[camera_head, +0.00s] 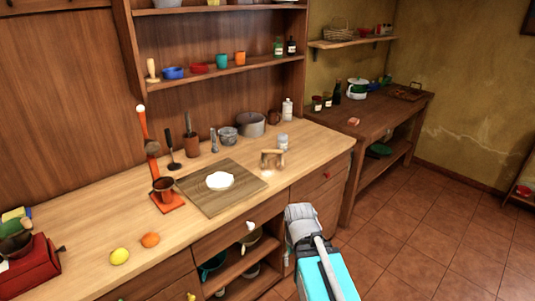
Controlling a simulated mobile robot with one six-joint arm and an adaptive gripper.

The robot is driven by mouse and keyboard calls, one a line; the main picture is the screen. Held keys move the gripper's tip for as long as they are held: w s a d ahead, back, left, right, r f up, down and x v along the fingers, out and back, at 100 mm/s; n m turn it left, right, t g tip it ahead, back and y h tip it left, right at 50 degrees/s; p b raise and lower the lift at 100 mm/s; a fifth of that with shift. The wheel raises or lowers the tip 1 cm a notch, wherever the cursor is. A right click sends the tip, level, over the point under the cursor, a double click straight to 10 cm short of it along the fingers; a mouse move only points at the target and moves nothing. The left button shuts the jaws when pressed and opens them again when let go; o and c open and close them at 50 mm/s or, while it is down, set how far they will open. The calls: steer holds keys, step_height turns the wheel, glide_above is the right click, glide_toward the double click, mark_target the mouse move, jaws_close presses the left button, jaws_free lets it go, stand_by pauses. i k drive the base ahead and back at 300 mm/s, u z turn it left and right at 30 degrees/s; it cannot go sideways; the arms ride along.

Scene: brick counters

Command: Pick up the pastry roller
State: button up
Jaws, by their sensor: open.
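A small light-wooden piece with a bar across the top and short legs or handles (272,158) stands on the counter by the right corner of the cutting board; it looks like the pastry roller, though it is too small to be sure. The square wooden cutting board (208,204) carries a flat white patch like dough or flour (220,181). My grey and cyan arm rises at the bottom centre, in front of the counter and apart from the wooden piece. I cannot make out my gripper's fingers.
A tall orange press-like stand (168,200) is left of the board. Lemon (119,257) and orange (150,240) lie near the front edge. A grey pot (250,124), a metal canister (228,135) and a white bottle (287,109) stand behind. The counter's right end is clear.

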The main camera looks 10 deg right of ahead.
mark_target(263, 150)
steer(key=i, duration=0.95)
steer(key=z, duration=0.05)
